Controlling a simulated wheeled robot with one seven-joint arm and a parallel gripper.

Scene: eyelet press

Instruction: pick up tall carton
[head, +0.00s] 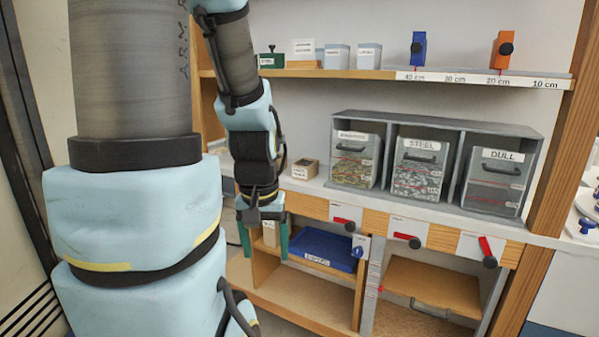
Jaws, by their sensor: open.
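The gripper body hides the carton's top. I cannot tell whether the carton is truly between the fingers or behind them.
The blue tray (323,247) sits just right of the gripper. Bins labelled STEEL (415,165) and DULL (495,181) stand on the counter. A small open box (305,169) is beside my arm.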

